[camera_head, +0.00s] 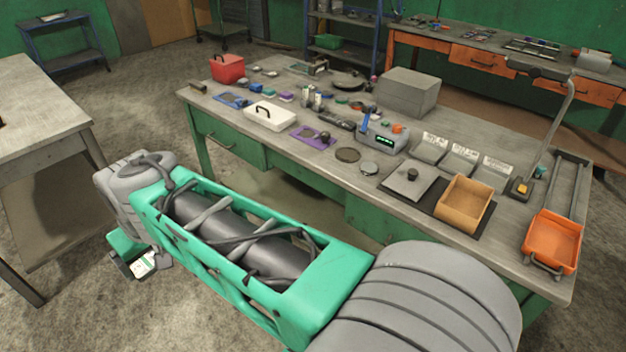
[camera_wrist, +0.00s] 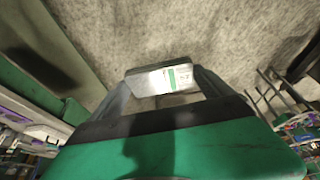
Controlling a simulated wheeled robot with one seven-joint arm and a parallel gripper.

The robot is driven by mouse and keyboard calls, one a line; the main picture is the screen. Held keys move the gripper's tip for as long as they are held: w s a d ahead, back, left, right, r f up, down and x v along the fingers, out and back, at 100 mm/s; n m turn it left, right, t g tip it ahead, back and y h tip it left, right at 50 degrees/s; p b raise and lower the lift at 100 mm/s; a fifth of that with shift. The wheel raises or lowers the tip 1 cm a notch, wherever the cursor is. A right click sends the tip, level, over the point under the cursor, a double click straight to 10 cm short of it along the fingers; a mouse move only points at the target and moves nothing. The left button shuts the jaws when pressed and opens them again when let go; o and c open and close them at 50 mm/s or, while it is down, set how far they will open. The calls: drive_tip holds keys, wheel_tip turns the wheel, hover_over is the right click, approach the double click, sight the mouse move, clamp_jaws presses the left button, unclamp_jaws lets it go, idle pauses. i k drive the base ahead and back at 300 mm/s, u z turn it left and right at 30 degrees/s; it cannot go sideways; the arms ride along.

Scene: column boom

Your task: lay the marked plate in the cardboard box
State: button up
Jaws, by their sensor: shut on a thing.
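My gripper (camera_wrist: 165,100) is shut on a small plate (camera_wrist: 162,80) with a white label and a green stripe, in the wrist view. In the head view my gripper (camera_head: 140,262) hangs low over the concrete floor at the left, with the plate's white face (camera_head: 143,265) showing at its tip. The fingers hide part of the plate. The open cardboard box (camera_head: 447,207) stands at the right front of the workbench, on a dark mat. It looks empty, and my gripper is far to its left, below bench height.
The workbench (camera_head: 330,173) is crowded with tools, a grey block (camera_head: 408,92), a white case (camera_head: 271,116) and a red bin (camera_head: 228,68). A grey lid with a knob (camera_head: 408,181) lies left of the box; an orange tray (camera_head: 552,242) is right. Another table (camera_head: 40,110) stands left.

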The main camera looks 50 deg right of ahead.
sight(464, 209)
drive_tip(key=z, duration=1.65)
drive_tip(key=i, duration=1)
drive_tip(key=u, duration=0.05)
